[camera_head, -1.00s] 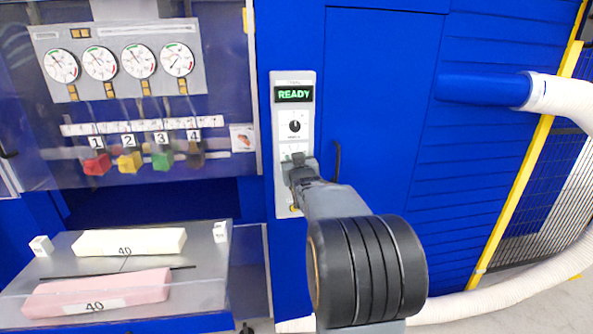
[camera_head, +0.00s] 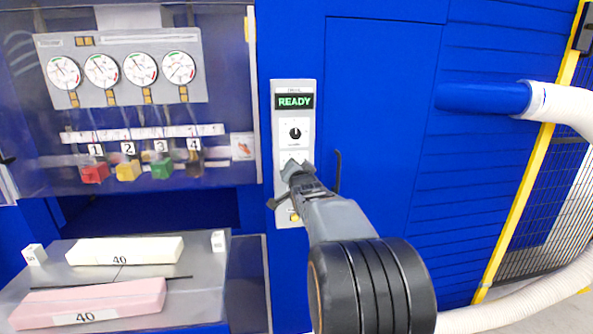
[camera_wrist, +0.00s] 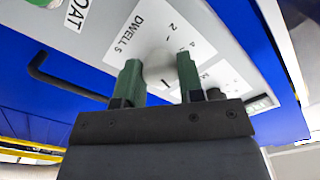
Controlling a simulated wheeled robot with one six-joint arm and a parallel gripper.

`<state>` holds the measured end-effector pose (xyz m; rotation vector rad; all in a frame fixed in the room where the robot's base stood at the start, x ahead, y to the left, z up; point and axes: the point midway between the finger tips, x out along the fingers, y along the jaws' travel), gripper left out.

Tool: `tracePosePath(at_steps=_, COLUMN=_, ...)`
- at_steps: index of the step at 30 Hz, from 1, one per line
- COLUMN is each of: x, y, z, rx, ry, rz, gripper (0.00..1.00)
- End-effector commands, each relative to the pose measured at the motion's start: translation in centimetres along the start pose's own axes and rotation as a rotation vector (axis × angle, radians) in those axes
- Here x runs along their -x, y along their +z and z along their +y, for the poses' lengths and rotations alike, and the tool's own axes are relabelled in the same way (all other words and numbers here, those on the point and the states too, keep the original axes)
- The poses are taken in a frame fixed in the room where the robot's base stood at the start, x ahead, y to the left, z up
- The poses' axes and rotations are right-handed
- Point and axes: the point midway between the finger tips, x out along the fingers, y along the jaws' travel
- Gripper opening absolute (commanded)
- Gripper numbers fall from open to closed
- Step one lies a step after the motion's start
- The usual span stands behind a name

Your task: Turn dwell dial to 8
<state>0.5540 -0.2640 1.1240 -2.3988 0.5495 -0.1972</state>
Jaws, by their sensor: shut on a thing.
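The dwell dial (camera_wrist: 158,68) is a pale round knob on the light panel, beside a label reading DWELL S, in the wrist view. My gripper (camera_wrist: 159,80) has its two green fingers on either side of this knob and is shut on it. The fingers are turned at an angle to the label. Some scale digits show near the knob, but its pointer and setting cannot be read. In the head view my gripper (camera_head: 293,172) covers the dwell dial on the narrow control panel (camera_head: 282,150).
A black dial (camera_head: 295,133) sits above my gripper, under a green READY display (camera_head: 294,101). A dark handle (camera_head: 337,172) is just right of the panel. Foam blocks, one cream (camera_head: 125,251) and one pink (camera_head: 90,303), lie on the grey table (camera_head: 215,270).

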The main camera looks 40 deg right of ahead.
Motion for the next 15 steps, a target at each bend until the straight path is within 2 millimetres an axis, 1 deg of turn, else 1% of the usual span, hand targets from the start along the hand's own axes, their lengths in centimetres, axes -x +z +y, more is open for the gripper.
tracePosePath(at_steps=6, x=0.00, y=-0.12, z=-0.05, rx=-0.068, ry=-0.001, rz=0.002, gripper=0.12)
tracePosePath(at_steps=15, x=0.00, y=-0.14, z=-0.06, rx=-0.096, ry=-0.001, rz=0.003, gripper=0.12)
